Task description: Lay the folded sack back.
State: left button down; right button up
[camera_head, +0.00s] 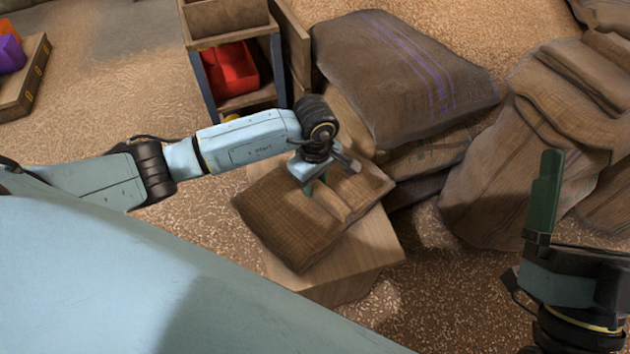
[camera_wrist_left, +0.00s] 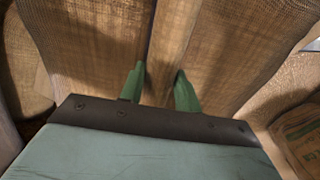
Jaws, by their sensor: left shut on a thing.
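The folded sack (camera_head: 284,222) is brown and coarsely woven. It lies flat on a low wooden block (camera_head: 362,258) and covers much of its top. My left gripper (camera_head: 308,188) reaches down onto the sack from above. In the left wrist view the green fingers of the left gripper (camera_wrist_left: 160,90) are shut on a raised fold of the sack (camera_wrist_left: 175,45). My right gripper (camera_head: 545,190) is at the lower right, with a green finger pointing up, away from the sack. Whether it is open or shut cannot be seen.
Full sacks (camera_head: 405,80) are stacked behind the block, and a slumped sack (camera_head: 500,180) stands to the right. A wooden shelf (camera_head: 240,45) with a red bin (camera_head: 230,70) is at the back. A tray (camera_head: 28,75) sits far left. Grain-strewn floor (camera_head: 120,60) is open between.

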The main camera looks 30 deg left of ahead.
pick_arm(q)
jog(key=shift+f, duration=0.1)
jog(key=c, duration=1)
grip_release()
